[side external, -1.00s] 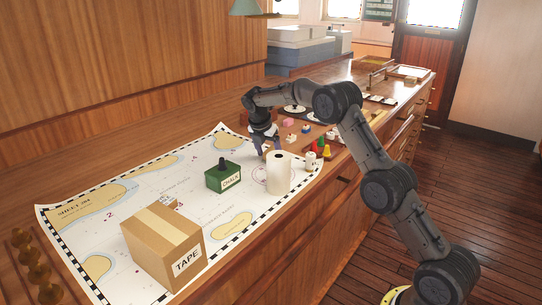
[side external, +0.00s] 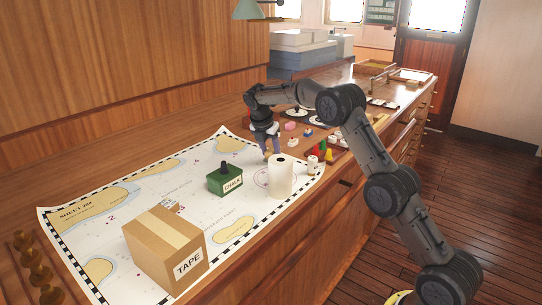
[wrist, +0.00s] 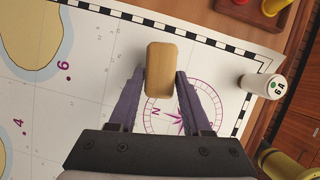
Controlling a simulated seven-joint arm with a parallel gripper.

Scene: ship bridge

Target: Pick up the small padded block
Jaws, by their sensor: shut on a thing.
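The small block (wrist: 160,70) is light tan with rounded edges. In the wrist view it sits between the tips of my gripper (wrist: 159,80), one dark finger against each long side. My gripper is shut on it, above the chart. In the side external view my gripper (side external: 268,151) is over the far right part of the chart, behind the white roll; the block is too hidden there to make out. I cannot tell whether the block touches the chart.
The chart (side external: 135,222) covers the near counter. On it stand a cardboard TAPE box (side external: 165,248), a green CHALK box (side external: 225,180) and the white roll (side external: 281,177). A small white cylinder (wrist: 263,86) marked "6 A" stands near the chart's edge. Several small coloured pieces lie beyond.

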